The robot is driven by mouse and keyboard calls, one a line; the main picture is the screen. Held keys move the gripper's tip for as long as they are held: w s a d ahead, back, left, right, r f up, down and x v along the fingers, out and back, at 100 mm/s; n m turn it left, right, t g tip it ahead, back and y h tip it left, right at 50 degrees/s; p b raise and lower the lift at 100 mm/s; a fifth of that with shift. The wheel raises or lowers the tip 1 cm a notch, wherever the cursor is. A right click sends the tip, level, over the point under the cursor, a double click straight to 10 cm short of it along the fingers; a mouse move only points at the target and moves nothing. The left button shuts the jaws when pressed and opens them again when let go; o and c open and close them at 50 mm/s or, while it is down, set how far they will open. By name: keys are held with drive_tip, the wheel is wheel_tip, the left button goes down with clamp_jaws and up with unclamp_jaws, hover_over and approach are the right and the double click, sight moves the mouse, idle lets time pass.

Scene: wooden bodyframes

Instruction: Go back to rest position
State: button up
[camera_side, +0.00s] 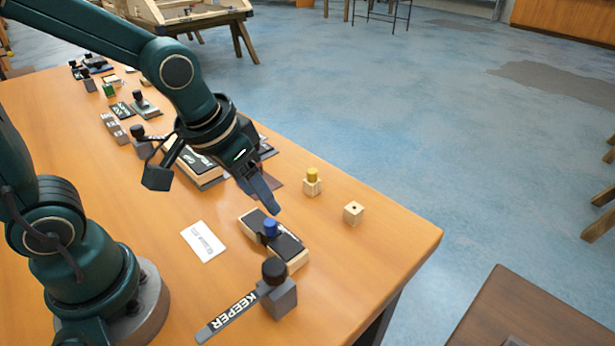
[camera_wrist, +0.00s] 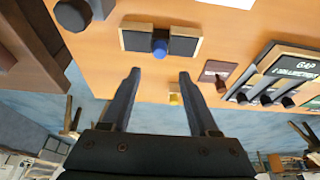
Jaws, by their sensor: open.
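My gripper (camera_side: 268,200) is open and empty, with its fingers apart in the wrist view (camera_wrist: 158,75). In the side view it hangs over the table, by a wooden block with a black top (camera_side: 289,245) and a blue knob (camera_side: 270,227). The same block (camera_wrist: 135,40) and blue knob (camera_wrist: 160,47) lie beyond the fingertips in the wrist view. Whether a fingertip touches the knob is not clear from the side view; in the wrist view they look apart.
A yellow-topped wooden cube (camera_side: 312,186) and a plain cube with a hole (camera_side: 353,213) stand near the table's (camera_side: 400,240) right edge. A grey block with a black knob (camera_side: 277,290) stands in front, beside a KEEPER label (camera_side: 228,318). A white card (camera_side: 203,241) lies left. Several framed panels lie behind.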

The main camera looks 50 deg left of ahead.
drive_tip(key=s+r+t, duration=0.1)
drive_tip(key=s+r, duration=0.4)
drive_tip(key=s, duration=0.2)
drive_tip(key=shift+s+a+r, duration=0.3)
drive_tip(key=shift+a, duration=0.1)
